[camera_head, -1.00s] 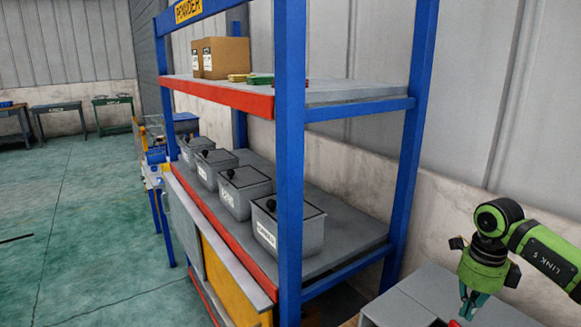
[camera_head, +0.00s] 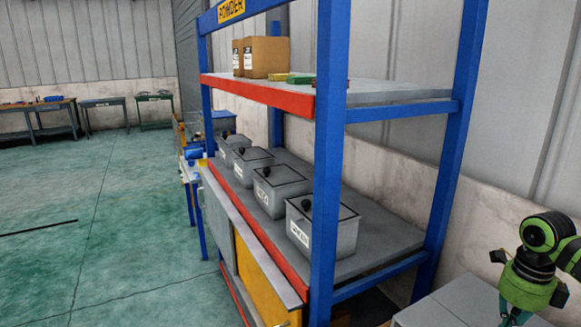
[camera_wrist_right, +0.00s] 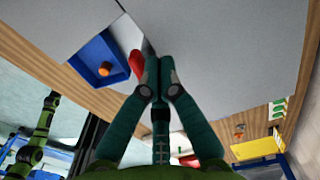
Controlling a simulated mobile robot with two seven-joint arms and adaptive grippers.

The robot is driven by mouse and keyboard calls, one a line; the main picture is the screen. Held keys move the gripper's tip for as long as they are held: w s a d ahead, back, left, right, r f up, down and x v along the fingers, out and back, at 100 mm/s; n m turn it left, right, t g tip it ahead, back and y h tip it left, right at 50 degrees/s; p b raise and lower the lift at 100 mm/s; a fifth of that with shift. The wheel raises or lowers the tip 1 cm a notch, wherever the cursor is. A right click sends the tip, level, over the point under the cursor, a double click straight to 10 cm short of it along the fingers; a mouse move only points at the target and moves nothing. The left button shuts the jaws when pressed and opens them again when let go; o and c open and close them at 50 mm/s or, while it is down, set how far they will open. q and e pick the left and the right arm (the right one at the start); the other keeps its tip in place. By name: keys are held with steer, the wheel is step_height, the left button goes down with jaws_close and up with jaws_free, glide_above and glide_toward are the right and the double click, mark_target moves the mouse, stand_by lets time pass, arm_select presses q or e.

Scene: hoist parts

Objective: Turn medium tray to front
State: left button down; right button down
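No tray can be picked out by name as the medium one. Several grey lidded bins with black knobs and white labels stand in a row on the rack's lower shelf; the nearest bin (camera_head: 325,240) is at its front end. A blue tray (camera_wrist_right: 88,52) with an orange knob-like thing in it shows in the right wrist view. My right gripper (camera_wrist_right: 159,58) has its fingers together, with nothing seen between them; a red thing lies just beside the tips. In the head view it is at the lower right, partly cut off, apart from the rack. My left gripper is not seen.
The blue-posted rack (camera_head: 329,150) fills the middle, with cardboard boxes (camera_head: 265,57) on its upper shelf. A grey surface (camera_head: 455,310) lies at the lower right. Workbenches (camera_head: 105,112) stand far left. The green floor (camera_head: 110,220) at left is mostly open.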

stand_by(0.4)
steer(key=shift+f+b, duration=0.7)
steer(key=shift+f, duration=0.55)
steer(key=shift+r, duration=0.1)
